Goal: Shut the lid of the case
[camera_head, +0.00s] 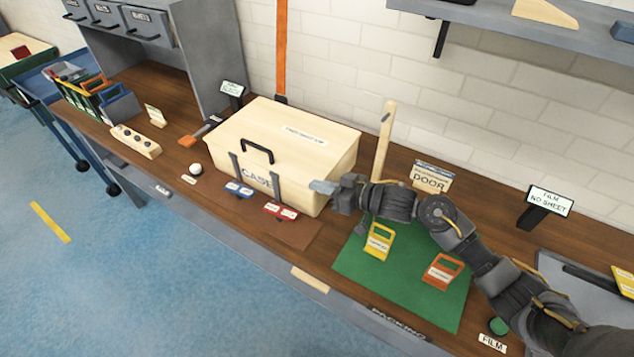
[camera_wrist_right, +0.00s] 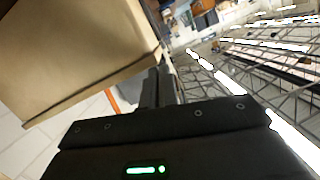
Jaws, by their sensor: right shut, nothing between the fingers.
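The cream case (camera_head: 265,175) stands on the wooden bench, with a black handle and two grey straps on its front. Its lid (camera_head: 290,125) lies down flat over the body, with no clear gap at the front; I cannot tell whether it is latched. My right gripper (camera_head: 322,187) is shut and empty at the case's right front corner; whether it touches the case is unclear. In the right wrist view the gripper fingers (camera_wrist_right: 158,88) point past a cream box corner (camera_wrist_right: 90,50), which looks like the case. My left gripper is not in view.
A green mat (camera_head: 400,275) with a yellow tag (camera_head: 377,241) and an orange tag (camera_head: 442,271) lies right of the case. An upright wooden post (camera_head: 384,142) and a DOOR sign (camera_head: 430,177) stand behind. Blue and red tags lie before the case.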

